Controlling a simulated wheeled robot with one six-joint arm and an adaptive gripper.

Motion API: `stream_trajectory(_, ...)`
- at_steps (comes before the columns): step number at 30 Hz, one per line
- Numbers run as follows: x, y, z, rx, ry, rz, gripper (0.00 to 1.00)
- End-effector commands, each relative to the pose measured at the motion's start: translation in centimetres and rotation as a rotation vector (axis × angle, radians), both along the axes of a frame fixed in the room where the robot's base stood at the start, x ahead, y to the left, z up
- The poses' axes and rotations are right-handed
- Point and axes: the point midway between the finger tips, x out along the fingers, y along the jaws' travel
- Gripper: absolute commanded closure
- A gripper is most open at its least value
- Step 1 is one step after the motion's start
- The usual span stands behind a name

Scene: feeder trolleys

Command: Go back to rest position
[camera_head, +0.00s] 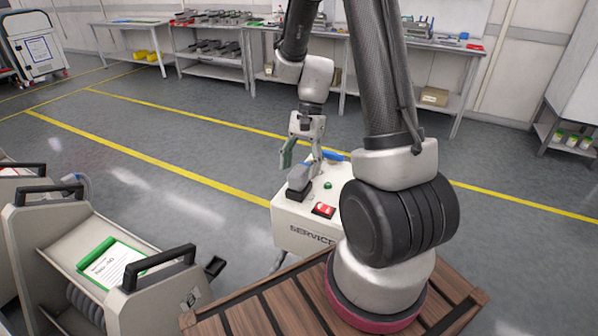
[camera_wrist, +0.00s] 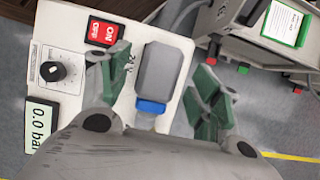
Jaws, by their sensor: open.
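My gripper (camera_head: 303,158) hangs from my arm over a white box marked SERVICE (camera_head: 290,228). In the wrist view my gripper (camera_wrist: 160,88) has its green-padded fingers spread wide, with nothing held between them. A grey block with a blue end (camera_wrist: 160,72) sits on the box and shows between the fingers. I cannot tell the exact gap between the fingers and the block. The box also carries a red ON/OFF switch (camera_wrist: 102,32), a black knob (camera_wrist: 53,71) and a display reading 0.0 bar (camera_wrist: 39,127).
A feeder trolley (camera_head: 160,300) with black handles and a green-framed card (camera_head: 112,262) stands at the left, close to the box. A slatted wooden top (camera_head: 255,312) lies under my arm's base. Loaded benches (camera_head: 215,55) line the back wall. Open floor with yellow lines lies between.

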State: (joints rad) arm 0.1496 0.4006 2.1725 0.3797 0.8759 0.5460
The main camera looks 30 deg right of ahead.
Motion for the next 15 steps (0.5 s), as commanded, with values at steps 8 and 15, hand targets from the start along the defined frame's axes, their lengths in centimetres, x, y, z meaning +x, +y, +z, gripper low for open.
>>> stream_trajectory(8, 1.4, -2.1, 5.8, -0.001, -0.005, -0.002, 0.36)
stream_trajectory(15, 2.0, -3.0, 8.7, 0.0, -0.001, 0.0, 0.36)
